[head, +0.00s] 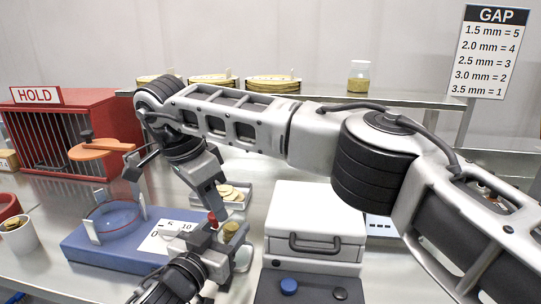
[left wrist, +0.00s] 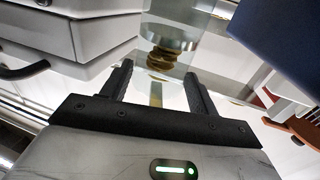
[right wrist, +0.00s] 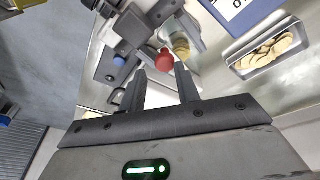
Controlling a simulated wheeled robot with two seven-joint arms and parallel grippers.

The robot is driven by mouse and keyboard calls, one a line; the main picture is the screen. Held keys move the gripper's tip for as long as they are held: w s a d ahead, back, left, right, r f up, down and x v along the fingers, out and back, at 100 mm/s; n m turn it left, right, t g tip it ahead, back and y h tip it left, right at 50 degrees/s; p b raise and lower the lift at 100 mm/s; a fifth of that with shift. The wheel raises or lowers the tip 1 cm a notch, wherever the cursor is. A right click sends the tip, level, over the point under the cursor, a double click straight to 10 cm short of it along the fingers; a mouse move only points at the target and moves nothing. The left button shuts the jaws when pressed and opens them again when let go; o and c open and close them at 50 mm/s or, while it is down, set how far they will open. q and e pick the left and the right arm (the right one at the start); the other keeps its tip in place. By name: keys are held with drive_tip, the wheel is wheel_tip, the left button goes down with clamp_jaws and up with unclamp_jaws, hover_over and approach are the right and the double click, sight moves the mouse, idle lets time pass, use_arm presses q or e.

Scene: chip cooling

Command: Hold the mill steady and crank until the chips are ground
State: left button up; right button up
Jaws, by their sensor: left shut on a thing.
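The clear mill (head: 243,258) stands at the front middle, with golden-brown chips (head: 230,231) in its upper part. They also show behind the glass in the left wrist view (left wrist: 163,55). My left gripper (head: 228,262) is shut on the mill's clear body; its two fingers (left wrist: 158,78) lie on either side of it. The red crank knob (head: 212,218) is at the mill's top. In the right wrist view the knob (right wrist: 165,60) lies just beyond the fingertips. My right gripper (right wrist: 160,78) is open and empty, with a gap between its fingers. My wrists partly hide the mill.
A blue device (head: 95,250) with a number scale stands left of the mill. A metal tray of pale chips (head: 240,203) lies behind. A white drawer box (head: 315,220) stands close on the right. A red cage marked HOLD (head: 120,110) is at back left. The GAP sign (head: 490,50) hangs upper right.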

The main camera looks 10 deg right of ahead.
drive_tip(key=m, duration=0.1)
drive_tip(key=f+m, duration=0.1)
drive_tip(key=shift+w+m+h, duration=0.1)
drive_tip(key=shift+m+h, duration=0.2)
drive_tip(key=shift+m, duration=0.1)
drive_tip(key=m, duration=0.3)
drive_tip(key=shift+f+g+h, duration=0.25)
drive_tip(key=shift+g+h, duration=0.15)
drive_tip(key=d+n+t+y, duration=0.35)
drive_tip(key=d+n, duration=0.25)
drive_tip(key=n, duration=0.8)
drive_tip(key=v, duration=1.1)
drive_tip(key=w+d+f+m+g+y, duration=0.1)
drive_tip(key=w+d+m+g+y, duration=0.2)
drive_tip(key=m, duration=1.3)
drive_tip(key=w+d+y, duration=0.1)
drive_tip(key=d+y, duration=0.1)
drive_tip(key=shift+d+f, duration=0.2)
drive_tip(key=shift+d, duration=0.1)
